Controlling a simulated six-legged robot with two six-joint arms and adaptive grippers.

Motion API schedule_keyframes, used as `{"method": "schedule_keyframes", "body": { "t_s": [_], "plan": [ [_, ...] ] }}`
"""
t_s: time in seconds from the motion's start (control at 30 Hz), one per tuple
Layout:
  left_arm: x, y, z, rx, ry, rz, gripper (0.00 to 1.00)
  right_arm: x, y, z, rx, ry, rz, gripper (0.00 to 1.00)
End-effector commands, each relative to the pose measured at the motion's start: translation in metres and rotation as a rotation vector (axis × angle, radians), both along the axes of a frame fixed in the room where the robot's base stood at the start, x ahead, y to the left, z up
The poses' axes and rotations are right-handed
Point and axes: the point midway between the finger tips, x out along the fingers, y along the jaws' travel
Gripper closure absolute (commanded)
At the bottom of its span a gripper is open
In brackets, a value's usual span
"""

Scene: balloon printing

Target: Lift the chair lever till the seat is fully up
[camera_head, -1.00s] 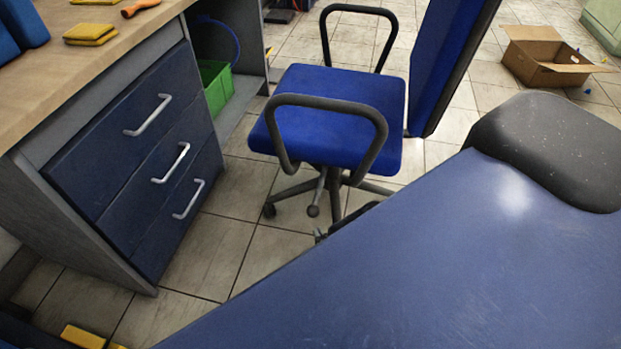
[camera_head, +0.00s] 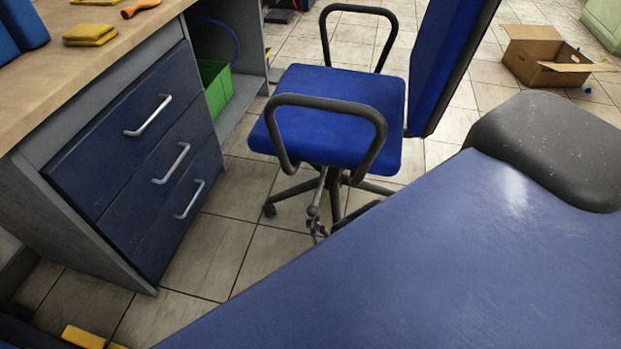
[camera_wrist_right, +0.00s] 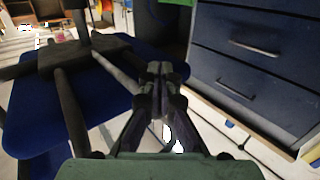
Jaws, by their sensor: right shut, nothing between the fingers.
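The chair's blue seat (camera_head: 340,105) stands in the middle of the head view, with dark armrests and a blue backrest. Its grey lever (camera_head: 322,190) slopes down from under the seat and ends in a rounded knob (camera_head: 313,211). My right gripper (camera_head: 318,229) is small and partly hidden by the blue surface edge, just below the knob. In the right wrist view, the right gripper (camera_wrist_right: 160,72) is shut and empty. The lever rod (camera_wrist_right: 116,70) there runs from the seat's underside toward the fingers; whether they touch it I cannot tell. My left gripper is not in view.
A drawer cabinet (camera_head: 130,165) with metal handles stands left of the chair. A large blue padded surface (camera_head: 440,270) fills the lower right. A cardboard box (camera_head: 545,60) lies far right. Tiled floor shows between cabinet and chair.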

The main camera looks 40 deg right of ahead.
Motion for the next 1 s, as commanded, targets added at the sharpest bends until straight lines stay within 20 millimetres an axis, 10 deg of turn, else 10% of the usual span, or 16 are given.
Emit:
{"method": "schedule_keyframes", "body": {
  "t_s": [1.0],
  "plan": [
    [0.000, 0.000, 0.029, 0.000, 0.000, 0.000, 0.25, 0.001, 0.000, 0.032, -0.001, -0.004, -0.001, 1.00]
  ]
}}
